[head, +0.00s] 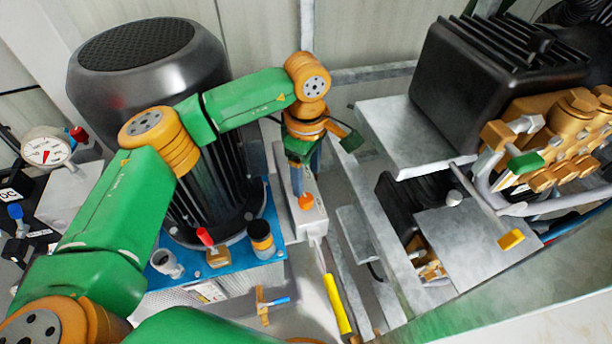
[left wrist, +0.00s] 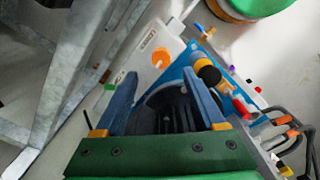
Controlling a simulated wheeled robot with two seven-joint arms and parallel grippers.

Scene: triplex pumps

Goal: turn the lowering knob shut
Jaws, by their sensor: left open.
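The lowering knob, which I take to be the orange knob (head: 306,201), sits on top of a pale grey box (head: 309,222) with a yellow-handled lever (head: 337,303) in front of it. In the left wrist view the orange knob (left wrist: 160,57) shows just beyond the fingertips and between their lines. My left gripper (head: 299,184) points down close above the knob in the head view. In the left wrist view my left gripper (left wrist: 160,78) has its two blue fingers apart with nothing between them. Contact with the knob cannot be made out. My right gripper is not in view.
A big dark motor (head: 145,70) stands left of the box on a blue tank top (head: 240,262) with several fittings. Grey steel frames (head: 410,145) and a black motor with a brass pump (head: 560,140) stand at the right. A gauge (head: 45,150) is at far left.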

